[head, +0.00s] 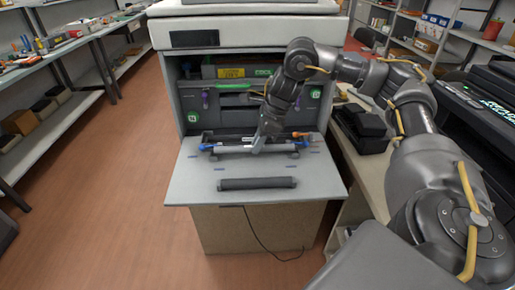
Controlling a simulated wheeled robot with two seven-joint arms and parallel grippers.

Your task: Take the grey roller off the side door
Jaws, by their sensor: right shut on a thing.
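The side door (198,189) is folded down flat at the front of the printer. A light grey roller (235,149) lies across a holder with blue end pieces (205,147) at the door's inner part. My right gripper (257,148) reaches down from above and is shut on the light grey roller near its middle; the fingers hide part of it. I cannot tell whether the roller is clear of the holder. A second, dark roller (257,183) lies loose near the door's front edge. My left gripper is not in view.
The printer's open bay (240,100) with green and purple parts stands just behind the door. A side table (349,163) with a black device (361,128) is at the right. Shelves line the left side. The floor left of the printer is clear.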

